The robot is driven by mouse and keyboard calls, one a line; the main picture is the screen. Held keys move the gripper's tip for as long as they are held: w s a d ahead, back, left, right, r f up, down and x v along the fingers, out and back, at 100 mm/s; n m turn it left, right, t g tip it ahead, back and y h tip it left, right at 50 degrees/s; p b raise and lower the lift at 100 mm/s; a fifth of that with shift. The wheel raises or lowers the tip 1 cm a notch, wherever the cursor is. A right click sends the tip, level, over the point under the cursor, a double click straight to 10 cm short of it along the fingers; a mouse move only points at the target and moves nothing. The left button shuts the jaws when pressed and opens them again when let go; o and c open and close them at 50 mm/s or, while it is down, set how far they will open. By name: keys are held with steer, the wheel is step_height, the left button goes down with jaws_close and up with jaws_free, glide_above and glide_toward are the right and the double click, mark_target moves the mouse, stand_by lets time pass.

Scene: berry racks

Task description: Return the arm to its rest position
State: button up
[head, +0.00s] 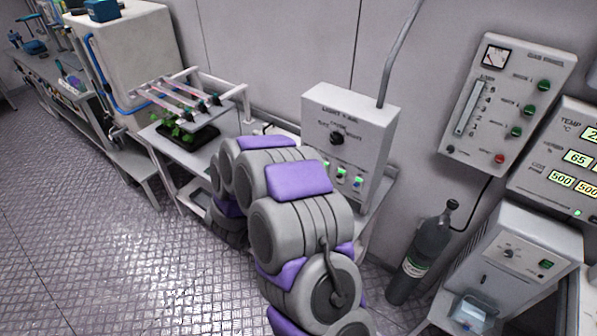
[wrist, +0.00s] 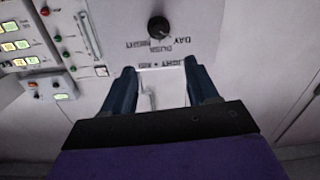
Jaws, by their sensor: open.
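My arm, grey with purple covers, reaches forward from the bottom of the head view towards a light-control box (head: 350,125). The box has a black knob (head: 337,138) and a row of green-lit switches below it. My gripper is hidden behind my arm links in the head view. In the wrist view my gripper (wrist: 162,75) shows two dark blue fingers spread apart with nothing between them. The knob (wrist: 159,27) and the box face (wrist: 190,40) lie beyond the fingertips, and the picture there is upside down.
A rack table (head: 185,150) with a plant tray (head: 187,136) stands left of the box. A gas cylinder (head: 424,260), a gauge panel (head: 508,95) and a small white unit (head: 525,255) stand to the right. The metal floor (head: 90,220) at left is clear.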

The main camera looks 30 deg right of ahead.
steer(key=w+a+f+n+t+y+b, duration=0.1)
steer(key=w+a+t+y+b, duration=0.1)
steer(key=w+a+y, duration=0.3)
steer(key=w+a+f+n+t+y+b, duration=0.25)
steer(key=a+y, duration=0.25)
steer(key=a, duration=0.3)
steer(key=s+a+n+g+y+b, duration=0.2)
steer(key=s+a+y, duration=0.2)
steer(key=a, duration=0.3)
steer(key=s+a+n+g+y+b, duration=0.1)
steer(key=s+a+n+y+b, duration=0.25)
steer(key=s+a, duration=0.2)
steer(key=s+d+f+n+g+b, duration=0.1)
steer(key=s+g, duration=0.4)
steer(key=s, duration=1.1)
steer(key=s+d+f+n+g+h+b, duration=0.1)
steer(key=s+d+f+n+g+b, duration=0.1)
steer(key=s, duration=1.5)
steer(key=d+f+g+b, duration=0.1)
steer(key=d+g+b, duration=0.1)
steer(key=g, duration=0.1)
steer(key=shift+s+b, duration=0.2)
steer(key=shift+b, duration=0.15)
